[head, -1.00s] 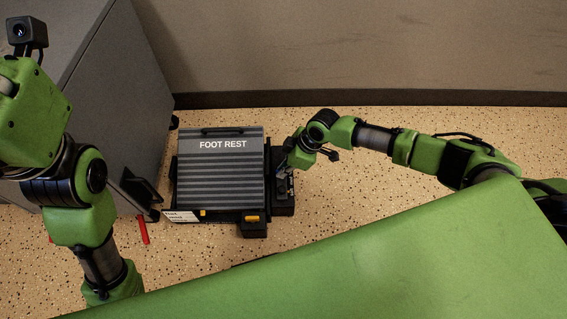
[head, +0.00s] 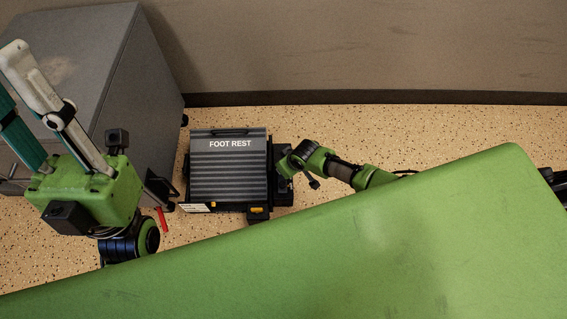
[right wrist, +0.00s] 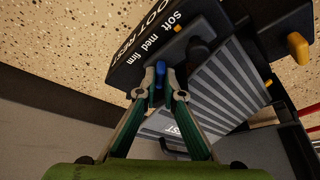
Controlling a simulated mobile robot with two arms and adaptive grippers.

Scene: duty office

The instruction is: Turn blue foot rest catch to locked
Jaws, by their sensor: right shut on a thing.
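The foot rest (head: 228,170) is a dark grey ribbed board in a black frame on the floor. Its blue catch (right wrist: 160,69) shows in the right wrist view, beside a black panel lettered "soft med firm". My right gripper (right wrist: 160,88) is shut on the blue catch, one finger on each side. In the head view my right gripper (head: 284,165) is at the right side of the foot rest, its tips and the blue catch hidden. My left gripper (head: 12,78) is raised at the far left, fingers apart and empty, away from the foot rest.
A yellow part (head: 257,210) sits on the foot rest's front edge, and it also shows in the right wrist view (right wrist: 297,47). A grey cabinet (head: 95,75) stands close on the left. A red item (head: 162,220) is below it. Speckled floor (head: 420,130) is free to the right.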

